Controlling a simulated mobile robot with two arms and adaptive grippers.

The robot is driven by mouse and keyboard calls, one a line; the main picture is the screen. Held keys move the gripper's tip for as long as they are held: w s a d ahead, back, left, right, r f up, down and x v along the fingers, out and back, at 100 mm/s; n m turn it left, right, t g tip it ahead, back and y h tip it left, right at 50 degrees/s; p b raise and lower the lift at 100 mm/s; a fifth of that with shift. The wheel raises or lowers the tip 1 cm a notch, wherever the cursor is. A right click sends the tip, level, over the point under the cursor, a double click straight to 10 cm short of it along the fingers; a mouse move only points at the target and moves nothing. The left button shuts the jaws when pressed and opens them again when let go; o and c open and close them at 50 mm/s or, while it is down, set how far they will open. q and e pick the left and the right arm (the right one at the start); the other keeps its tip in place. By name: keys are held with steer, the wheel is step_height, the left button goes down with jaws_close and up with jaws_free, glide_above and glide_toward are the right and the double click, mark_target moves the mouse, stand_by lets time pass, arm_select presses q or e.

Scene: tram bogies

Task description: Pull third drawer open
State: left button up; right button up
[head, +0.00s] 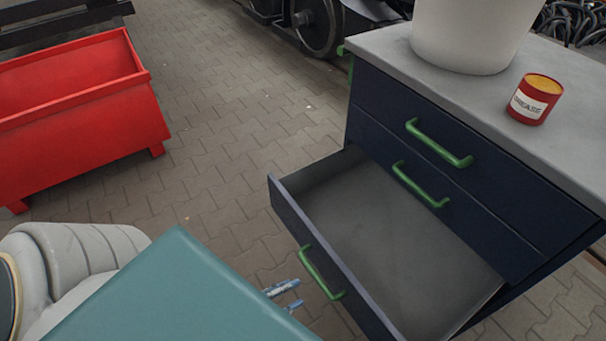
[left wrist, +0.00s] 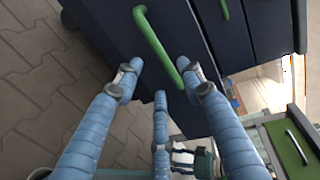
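The dark blue drawer cabinet (head: 480,190) stands at the right in the head view, with green bar handles. Its third drawer (head: 375,235) is pulled well out and looks empty inside. That drawer's green handle (head: 321,273) is on its front, and a green handle (left wrist: 158,45) shows ahead of the fingers in the left wrist view. My left gripper (head: 284,294) is just left of the handle, apart from it. Its blue fingers (left wrist: 160,82) are spread and empty in the left wrist view. My right gripper is not in view.
A white bucket (head: 465,35) and a red grease can (head: 535,99) stand on the grey cabinet top (head: 390,45). A red bin (head: 90,115) stands on the paving at the left. Bogie wheels (head: 318,22) are at the back. The paving between bin and cabinet is clear.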

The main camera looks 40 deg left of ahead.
arm_select(q)
steer(key=v, duration=0.5)
steer(key=shift+s+a, duration=0.1)
steer(key=shift+s, duration=0.2)
